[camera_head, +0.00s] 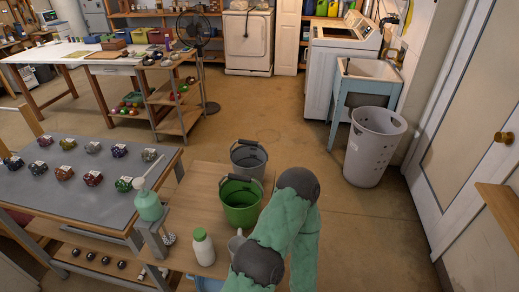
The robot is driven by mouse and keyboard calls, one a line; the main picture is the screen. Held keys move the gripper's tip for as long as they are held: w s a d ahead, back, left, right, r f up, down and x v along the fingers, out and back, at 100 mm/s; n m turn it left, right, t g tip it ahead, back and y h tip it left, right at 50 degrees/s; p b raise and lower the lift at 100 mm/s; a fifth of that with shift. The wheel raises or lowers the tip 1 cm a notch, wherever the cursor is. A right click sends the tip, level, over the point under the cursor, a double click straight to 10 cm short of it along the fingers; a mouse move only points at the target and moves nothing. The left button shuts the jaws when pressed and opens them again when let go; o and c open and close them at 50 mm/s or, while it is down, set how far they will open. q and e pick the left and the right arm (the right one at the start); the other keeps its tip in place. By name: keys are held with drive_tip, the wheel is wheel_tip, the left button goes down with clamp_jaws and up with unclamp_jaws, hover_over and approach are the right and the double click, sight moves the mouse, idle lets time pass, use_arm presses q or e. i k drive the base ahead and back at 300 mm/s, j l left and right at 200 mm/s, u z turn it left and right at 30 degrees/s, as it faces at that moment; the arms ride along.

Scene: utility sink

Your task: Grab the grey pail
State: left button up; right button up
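The grey pail (249,159) stands upright at the far end of a small wooden table (195,190). A dark handle rests at its rim. A green pail (240,210) stands just in front of it and hides part of its lower side. One of my arms, teal with dark grey joints, rises from the bottom right and bends close to the right of the green pail. I cannot make out the fingers of either gripper in this view. Nothing is seen touching the grey pail.
A grey worktable (60,205) with several small items is at left. A perforated grey bin (374,150) stands at right.

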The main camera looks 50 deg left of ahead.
sight(250, 158)
drive_tip(key=i+u, duration=0.4)
drive_tip(key=i, duration=1.7)
drive_tip(key=i+u, duration=0.15)
drive_tip(key=u, duration=0.25)
drive_tip(key=i+u, duration=0.1)
drive_tip(key=u, duration=0.25)
drive_tip(key=i+l+u, duration=0.15)
drive_tip(key=u, duration=0.25)
drive_tip(key=i+l+u, duration=0.1)
drive_tip(key=u, duration=0.3)
